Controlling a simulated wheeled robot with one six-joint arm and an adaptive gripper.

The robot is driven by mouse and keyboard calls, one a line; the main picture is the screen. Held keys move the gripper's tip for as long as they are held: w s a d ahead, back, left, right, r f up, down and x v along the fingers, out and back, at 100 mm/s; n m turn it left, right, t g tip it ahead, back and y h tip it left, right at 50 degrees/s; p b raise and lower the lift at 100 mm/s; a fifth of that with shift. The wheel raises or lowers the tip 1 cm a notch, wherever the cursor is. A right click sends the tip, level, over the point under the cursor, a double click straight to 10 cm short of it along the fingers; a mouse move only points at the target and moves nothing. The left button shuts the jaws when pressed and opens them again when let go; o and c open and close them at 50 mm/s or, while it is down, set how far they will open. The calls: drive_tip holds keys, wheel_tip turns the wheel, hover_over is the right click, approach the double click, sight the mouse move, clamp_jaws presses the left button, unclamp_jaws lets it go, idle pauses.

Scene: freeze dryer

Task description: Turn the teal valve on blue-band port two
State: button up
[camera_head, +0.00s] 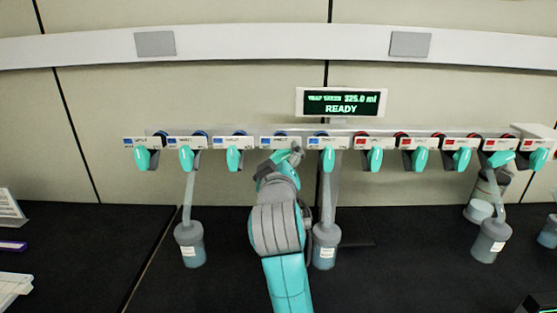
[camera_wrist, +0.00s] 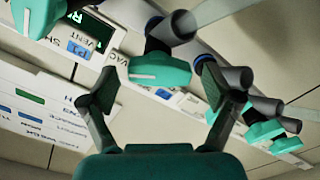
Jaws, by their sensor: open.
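A row of teal valves on the rail runs across the head view, with blue-band ports on the left and red-band ports on the right. My gripper (camera_wrist: 165,88) is open at the fourth blue-band port from the left. Between its fingers in the wrist view is a teal valve (camera_wrist: 160,70), whose handle lies crosswise with a white line; it shows partly in the head view (camera_head: 280,155). I cannot tell whether the fingers touch it. The second valve from the left (camera_head: 186,158) hangs down. Port numbers are too small to read, so I cannot tell which is port two.
A display (camera_head: 341,103) above the rail reads "READY". Flasks hang below some ports, including a left one (camera_head: 190,246), one beside my arm (camera_head: 326,246) and a right one (camera_head: 490,241). Another teal valve (camera_wrist: 40,15) is close to my gripper's left finger side.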

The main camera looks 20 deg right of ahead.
drive_tip(key=shift+c, duration=0.2)
drive_tip(key=c, duration=1.1)
drive_tip(key=shift+m, duration=0.9)
drive_tip(key=o, duration=1.1)
drive_tip(key=shift+o, duration=0.2)
drive_tip(key=v, duration=1.2)
